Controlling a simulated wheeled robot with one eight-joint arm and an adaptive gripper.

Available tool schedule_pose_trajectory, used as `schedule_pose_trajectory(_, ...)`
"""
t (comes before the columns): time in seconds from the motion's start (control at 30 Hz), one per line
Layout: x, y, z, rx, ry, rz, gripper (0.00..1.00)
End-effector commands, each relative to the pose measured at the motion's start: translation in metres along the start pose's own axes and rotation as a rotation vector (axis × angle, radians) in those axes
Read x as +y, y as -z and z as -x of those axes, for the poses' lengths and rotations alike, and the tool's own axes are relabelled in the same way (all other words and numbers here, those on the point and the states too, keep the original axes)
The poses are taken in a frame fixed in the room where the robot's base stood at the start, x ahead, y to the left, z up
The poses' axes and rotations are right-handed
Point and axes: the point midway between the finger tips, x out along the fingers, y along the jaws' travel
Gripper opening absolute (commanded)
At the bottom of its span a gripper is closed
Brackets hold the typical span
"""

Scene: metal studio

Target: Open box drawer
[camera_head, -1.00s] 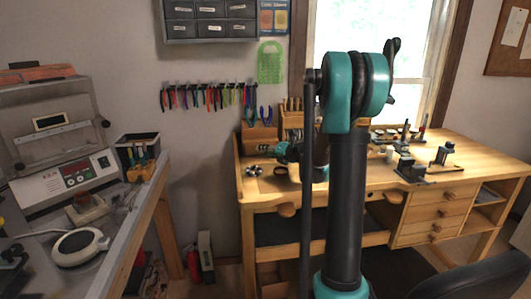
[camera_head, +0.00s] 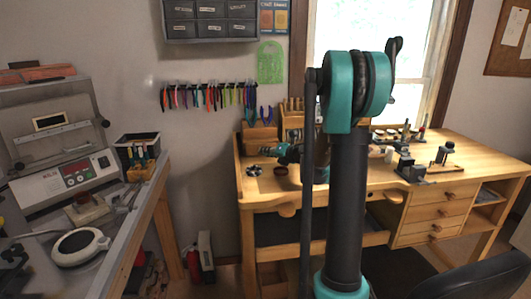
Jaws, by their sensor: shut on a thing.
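A small light-wood box (camera_head: 260,134) stands at the back left of the workbench, and its front is partly hidden. My gripper (camera_head: 272,152) is small in view at the left of my raised teal and black arm, just in front of that box. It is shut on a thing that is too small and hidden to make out. The teal wrist (camera_head: 289,153) shows behind it, partly covered by my upright arm links. I cannot tell how far any drawer of the box stands out.
The wooden workbench (camera_head: 345,186) has its own drawers (camera_head: 436,212) at the right. A round dark red tin (camera_head: 281,170) and a small dish (camera_head: 254,170) lie near my gripper. Several small tools stand at the right. A grey side table (camera_head: 137,217) is on the left.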

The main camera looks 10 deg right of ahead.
Motion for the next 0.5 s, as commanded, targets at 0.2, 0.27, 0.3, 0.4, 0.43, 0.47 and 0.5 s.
schedule_pose_trajectory(0.2, 0.011, 0.028, 0.041, -0.001, 0.001, 0.000, 0.00)
schedule_pose_trajectory(0.27, 0.014, 0.034, 0.051, -0.001, 0.001, 0.000, 0.00)
schedule_pose_trajectory(0.3, 0.015, 0.038, 0.056, -0.001, 0.001, 0.000, 0.00)
schedule_pose_trajectory(0.4, 0.018, 0.046, 0.066, -0.001, 0.001, 0.000, 0.00)
schedule_pose_trajectory(0.43, 0.019, 0.047, 0.068, -0.001, 0.000, -0.001, 0.00)
schedule_pose_trajectory(0.47, 0.019, 0.048, 0.069, -0.001, 0.000, -0.001, 0.00)
schedule_pose_trajectory(0.5, 0.019, 0.049, 0.070, -0.001, 0.000, -0.001, 0.00)
